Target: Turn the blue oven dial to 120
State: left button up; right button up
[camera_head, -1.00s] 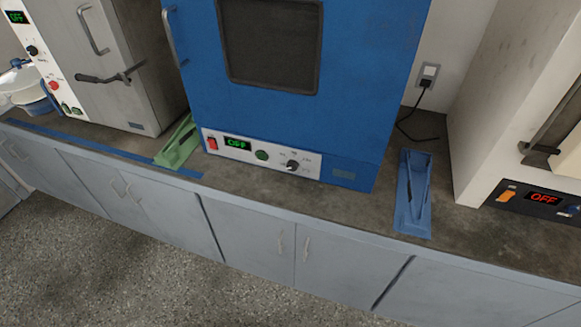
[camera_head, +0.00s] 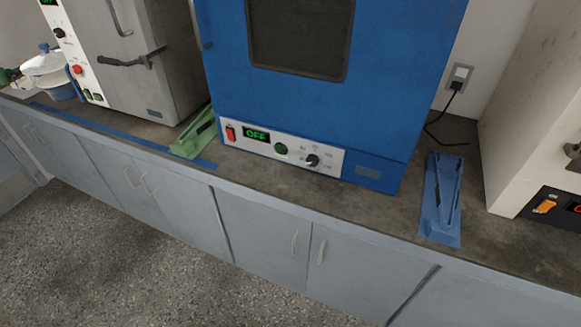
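The blue oven (camera_head: 400,75) stands on the counter in the middle of the head view, with its dark door window shut. Its white control panel (camera_head: 327,169) runs along the bottom front. The panel carries a red switch (camera_head: 230,133), a green display reading OFF (camera_head: 256,135), a green button (camera_head: 281,149) and a dark dial (camera_head: 312,160). Small marks surround the dial, too small to read. Neither of my grippers is in view.
A green holder (camera_head: 192,138) lies left of the oven and a blue holder (camera_head: 440,205) right of it. A grey oven (camera_head: 178,70) stands at left, a whitish machine (camera_head: 525,120) at right. Grey cabinets (camera_head: 265,235) front the counter. The speckled floor (camera_head: 130,265) before them is clear.

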aim_at(311, 160)
jog(key=u, duration=1.95)
jog(key=i, duration=2.05)
jog(key=z, duration=2.8)
